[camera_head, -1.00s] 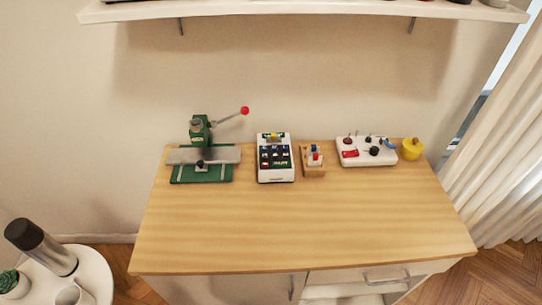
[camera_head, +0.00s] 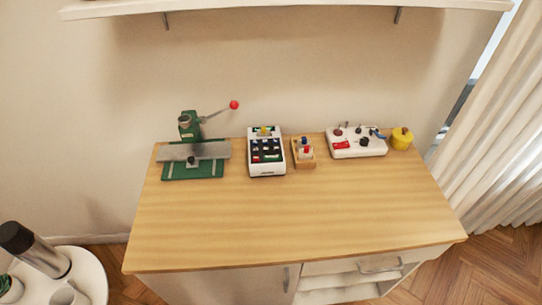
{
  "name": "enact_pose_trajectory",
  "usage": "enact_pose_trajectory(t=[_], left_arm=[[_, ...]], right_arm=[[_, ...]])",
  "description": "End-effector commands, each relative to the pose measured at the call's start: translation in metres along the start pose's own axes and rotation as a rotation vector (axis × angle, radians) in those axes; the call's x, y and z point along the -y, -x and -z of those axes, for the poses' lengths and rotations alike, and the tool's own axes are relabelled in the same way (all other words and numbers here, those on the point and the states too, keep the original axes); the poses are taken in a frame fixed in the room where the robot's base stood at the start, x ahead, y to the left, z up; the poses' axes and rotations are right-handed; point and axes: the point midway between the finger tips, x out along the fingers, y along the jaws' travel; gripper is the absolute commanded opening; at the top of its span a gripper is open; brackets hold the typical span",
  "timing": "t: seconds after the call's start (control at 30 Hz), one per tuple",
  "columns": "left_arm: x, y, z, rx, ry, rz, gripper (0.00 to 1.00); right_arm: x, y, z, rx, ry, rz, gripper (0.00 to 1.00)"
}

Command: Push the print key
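A small white device with a dark key panel (camera_head: 266,151) stands at the back middle of the wooden table. It has several dark keys, a green key low on the panel and a yellow part at its top. The lettering on the keys is too small to read, so I cannot tell which one is the print key. Neither of my grippers is in view.
On the table (camera_head: 290,220), a green press with a red-knobbed lever (camera_head: 190,150) stands left of the device. A wooden block with small pieces (camera_head: 303,153), a white switch board (camera_head: 357,142) and a yellow pot (camera_head: 401,139) stand right. The table's front is clear. A shelf (camera_head: 290,7) hangs above.

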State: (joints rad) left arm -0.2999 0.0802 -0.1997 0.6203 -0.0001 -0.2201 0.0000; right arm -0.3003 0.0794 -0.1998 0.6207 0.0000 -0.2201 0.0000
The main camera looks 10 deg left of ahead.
Motion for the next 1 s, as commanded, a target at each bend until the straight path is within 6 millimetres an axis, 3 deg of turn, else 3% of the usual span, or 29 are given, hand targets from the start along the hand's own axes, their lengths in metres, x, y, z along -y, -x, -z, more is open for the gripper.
enact_pose_trajectory(t=[0.03, 0.27, 1.0], left_arm=[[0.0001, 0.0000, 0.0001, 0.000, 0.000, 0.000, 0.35], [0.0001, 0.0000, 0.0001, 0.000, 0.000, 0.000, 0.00], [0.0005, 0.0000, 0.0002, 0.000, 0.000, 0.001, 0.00]], right_arm=[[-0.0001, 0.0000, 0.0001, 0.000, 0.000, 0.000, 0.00], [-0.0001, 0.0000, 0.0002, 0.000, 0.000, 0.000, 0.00], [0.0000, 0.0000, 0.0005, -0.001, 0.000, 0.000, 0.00]])
